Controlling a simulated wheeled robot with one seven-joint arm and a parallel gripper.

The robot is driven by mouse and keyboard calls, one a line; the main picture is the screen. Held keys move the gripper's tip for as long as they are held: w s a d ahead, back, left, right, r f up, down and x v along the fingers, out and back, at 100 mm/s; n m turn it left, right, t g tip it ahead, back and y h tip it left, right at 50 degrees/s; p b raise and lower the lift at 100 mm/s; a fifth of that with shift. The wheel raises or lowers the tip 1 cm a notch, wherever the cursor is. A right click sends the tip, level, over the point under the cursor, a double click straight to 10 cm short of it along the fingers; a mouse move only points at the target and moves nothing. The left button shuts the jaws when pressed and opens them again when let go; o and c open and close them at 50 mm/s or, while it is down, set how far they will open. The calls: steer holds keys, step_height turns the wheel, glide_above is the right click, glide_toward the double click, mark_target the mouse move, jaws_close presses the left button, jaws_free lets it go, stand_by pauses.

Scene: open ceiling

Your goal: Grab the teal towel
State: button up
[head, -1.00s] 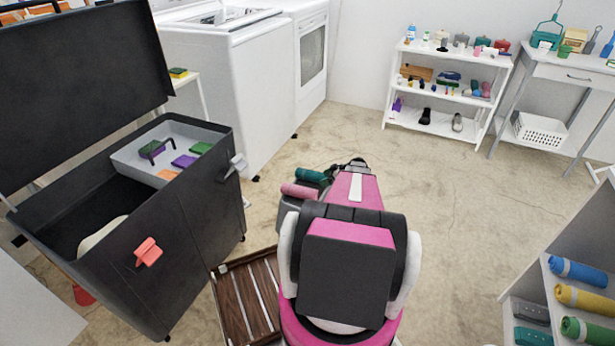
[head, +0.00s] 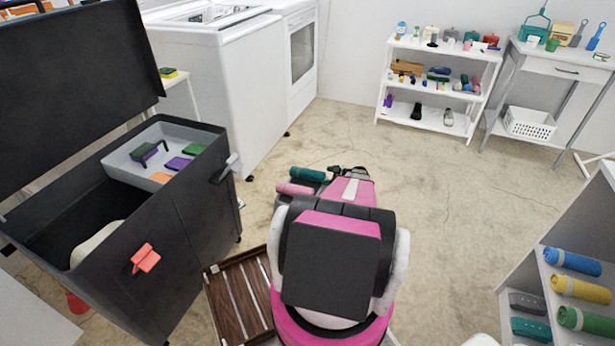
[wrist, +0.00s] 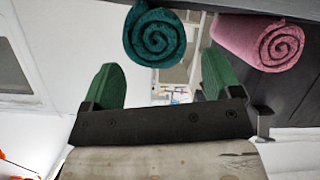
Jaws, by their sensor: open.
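A rolled teal towel (head: 307,174) lies beside a rolled pink towel (head: 295,188), just left of my forearm in the head view. In the wrist view the teal towel (wrist: 155,36) shows its spiral end at the top, just beyond the gap between my fingers. The pink towel (wrist: 262,40) is to its right. My gripper (wrist: 160,80) is open and empty, with green finger pads spread wide. The fingers do not appear to touch the towel. In the head view my arm hides most of the gripper. Another teal roll (head: 530,329) lies on the right shelf.
A dark open bin (head: 150,250) with a grey tray stands at left. A slatted wooden crate (head: 240,295) is on the floor beside my arm. A shelf (head: 545,275) with rolled towels is at right. The floor (head: 455,220) between is clear.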

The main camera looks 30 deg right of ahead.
mark_target(321, 177)
steer(key=x, duration=0.2)
steer(key=f+x, duration=0.1)
steer(key=x, duration=0.2)
steer(key=shift+d, duration=0.2)
steer(key=shift+r, duration=0.1)
steer(key=c, duration=0.6)
steer(key=shift+r, duration=0.1)
